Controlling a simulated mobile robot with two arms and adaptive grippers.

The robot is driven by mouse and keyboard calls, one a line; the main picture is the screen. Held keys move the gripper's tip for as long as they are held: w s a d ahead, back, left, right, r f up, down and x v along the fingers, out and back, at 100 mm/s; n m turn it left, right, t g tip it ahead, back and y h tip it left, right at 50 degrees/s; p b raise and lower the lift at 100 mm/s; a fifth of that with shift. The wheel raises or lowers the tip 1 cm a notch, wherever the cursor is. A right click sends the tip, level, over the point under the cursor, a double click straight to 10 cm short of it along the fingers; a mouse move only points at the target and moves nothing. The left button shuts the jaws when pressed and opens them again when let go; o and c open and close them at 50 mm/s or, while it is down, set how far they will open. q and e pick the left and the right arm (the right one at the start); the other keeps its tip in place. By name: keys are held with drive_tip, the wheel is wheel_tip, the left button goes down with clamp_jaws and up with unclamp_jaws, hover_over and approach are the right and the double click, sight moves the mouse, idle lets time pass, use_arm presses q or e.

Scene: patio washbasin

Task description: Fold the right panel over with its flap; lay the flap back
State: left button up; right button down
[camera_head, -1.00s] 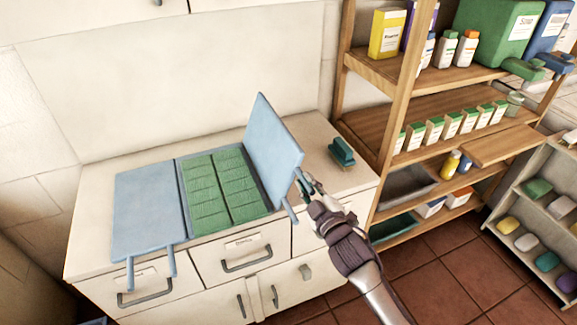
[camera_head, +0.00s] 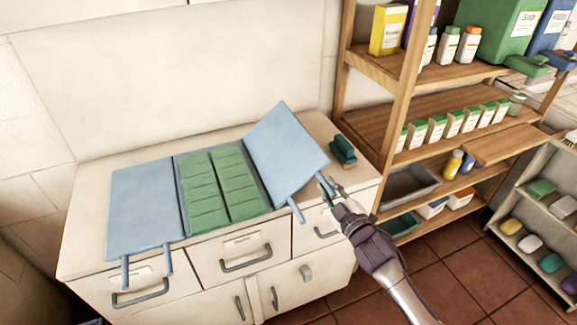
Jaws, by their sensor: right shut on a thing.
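A blue folding case lies on the white counter. Its middle tray (camera_head: 178,198) holds several green blocks (camera_head: 220,185) in two columns. The right panel (camera_head: 284,150), flat and blue, is tilted up from the tray's right side and leans outward to the right. A short blue bar (camera_head: 296,211) sticks out from its near edge. The left panel (camera_head: 145,208) lies flat to the left, with two bars over the counter front. My left gripper is not in view.
A wooden shelf (camera_head: 398,110) with bottles and boxes stands close on the right. Drawers with handles (camera_head: 245,262) are below the counter's front edge.

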drive_tip(key=f, duration=0.1)
drive_tip(key=d+f+b, duration=0.1)
drive_tip(key=f, duration=0.1)
drive_tip(key=shift+w+d+b, duration=0.2)
drive_tip(key=shift+w+b, duration=0.05)
drive_tip(key=shift+b, duration=0.05)
wheel_tip(320, 180, down, 7)
drive_tip(key=b, duration=0.5)
drive_tip(key=shift+w+d, duration=0.15)
drive_tip(key=shift+d, duration=0.3)
drive_tip(key=shift+r, duration=0.1)
drive_tip(key=shift+c, duration=0.6)
unclamp_jaws()
drive_tip(key=shift+d, duration=0.1)
drive_tip(key=r+p+v, duration=0.2)
drive_tip(key=p+v, duration=0.4)
drive_tip(key=v, duration=0.5)
